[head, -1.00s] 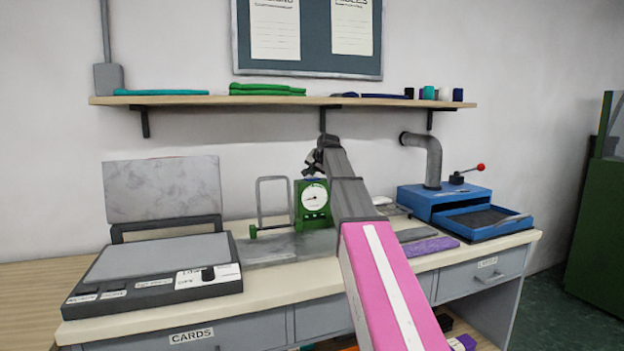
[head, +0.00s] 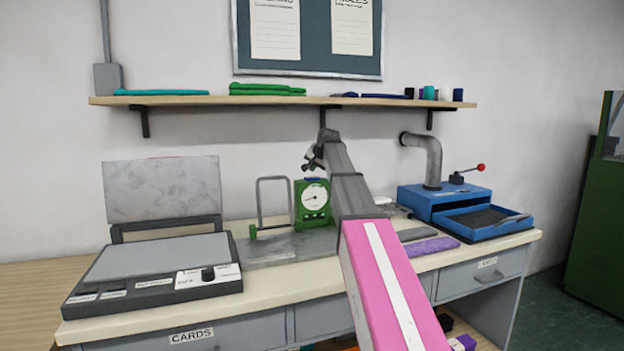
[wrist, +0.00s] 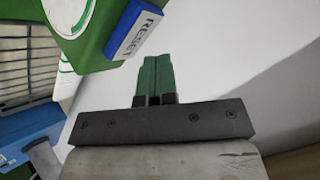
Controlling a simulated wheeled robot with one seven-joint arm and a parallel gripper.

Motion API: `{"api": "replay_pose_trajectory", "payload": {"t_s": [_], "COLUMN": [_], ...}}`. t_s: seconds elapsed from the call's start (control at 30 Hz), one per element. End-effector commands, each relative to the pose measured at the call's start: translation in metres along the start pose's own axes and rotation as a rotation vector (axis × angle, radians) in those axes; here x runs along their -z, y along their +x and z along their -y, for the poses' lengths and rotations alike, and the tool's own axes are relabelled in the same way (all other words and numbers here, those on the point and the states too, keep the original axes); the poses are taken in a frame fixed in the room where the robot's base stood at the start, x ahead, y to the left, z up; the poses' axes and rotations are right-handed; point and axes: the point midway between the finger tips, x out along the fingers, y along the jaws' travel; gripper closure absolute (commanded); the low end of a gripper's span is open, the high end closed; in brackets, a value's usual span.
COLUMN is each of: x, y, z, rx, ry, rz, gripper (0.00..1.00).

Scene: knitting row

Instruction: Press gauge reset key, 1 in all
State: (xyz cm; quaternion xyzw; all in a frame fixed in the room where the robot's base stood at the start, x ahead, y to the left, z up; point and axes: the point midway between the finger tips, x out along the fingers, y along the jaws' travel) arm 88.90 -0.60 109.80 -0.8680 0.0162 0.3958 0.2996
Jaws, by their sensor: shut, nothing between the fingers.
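The green gauge (head: 312,204) with a round white dial stands on a grey plate on the bench, in the middle of the head view. Its blue reset key (head: 312,180) shows as a small strip on top. In the wrist view the key (wrist: 133,33) is a blue block with a white RESET label, at the upper left on the green housing. My gripper (wrist: 156,60) is shut and empty, its green fingers just right of and below the key in that view. The fingers appear apart from the key. In the head view my gripper (head: 312,165) is above the gauge.
A grey console (head: 155,275) with a raised panel stands at the left of the bench. A blue box (head: 445,200) with an open tray and red-knobbed lever stands at the right. A wooden shelf (head: 200,100) with folded cloth and spools hangs above.

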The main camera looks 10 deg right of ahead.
Motion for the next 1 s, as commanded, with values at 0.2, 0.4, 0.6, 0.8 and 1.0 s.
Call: {"api": "replay_pose_trajectory", "payload": {"t_s": [0.2, 0.4, 0.6, 0.8, 1.0], "x": [0.009, 0.018, 0.024, 0.025, 0.025], "y": [-0.010, -0.023, -0.032, -0.034, -0.034], "z": [0.008, 0.017, 0.024, 0.024, 0.024], "rx": [0.000, 0.000, 0.000, 0.000, 0.000], "ry": [0.000, 0.000, 0.001, 0.000, 0.000], "rz": [0.000, -0.001, 0.000, 0.000, 0.000], "gripper": [1.00, 1.00, 1.00, 1.00, 1.00]}}
